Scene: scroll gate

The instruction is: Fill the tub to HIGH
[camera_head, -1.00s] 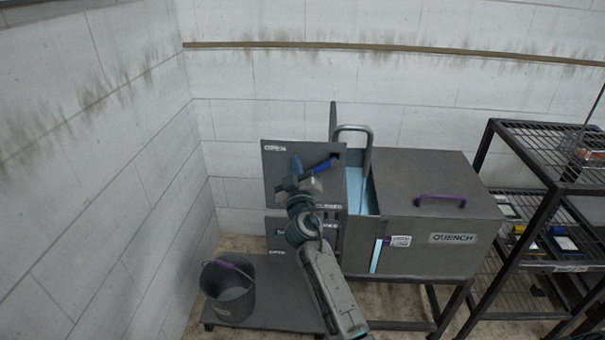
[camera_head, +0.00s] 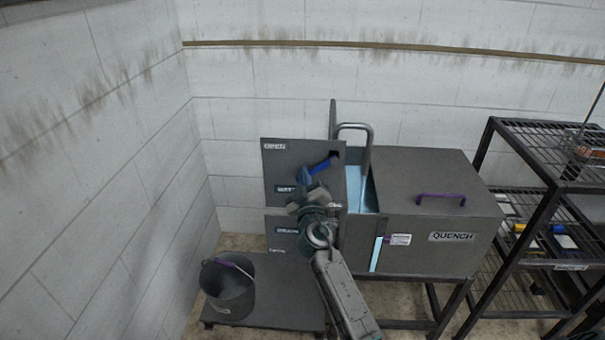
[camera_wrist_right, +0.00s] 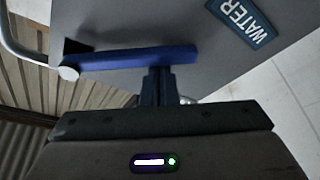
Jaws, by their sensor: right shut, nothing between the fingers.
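The grey QUENCH tub (camera_head: 410,258) stands on a dark frame, with pale blue water (camera_head: 355,188) in its open left part. A light blue sight strip (camera_head: 376,254) with a small white tag (camera_head: 401,239) is on its front. A blue lever (camera_head: 320,165) sits on the grey panel at the tub's left, slanting up to the right. My right gripper (camera_head: 303,180) is shut and empty, close to the lever. In the right wrist view its fingers (camera_wrist_right: 159,82) point at the lever (camera_wrist_right: 135,58); I cannot tell whether they touch it. My left gripper is out of view.
A bent pipe (camera_head: 358,128) reaches over the water. The lid (camera_head: 420,170) has a purple handle (camera_head: 440,198). A bucket (camera_head: 230,290) stands on the low platform (camera_head: 275,290). A wire shelf (camera_head: 540,180) is at the right. My right arm covers part of the panel's lower labels.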

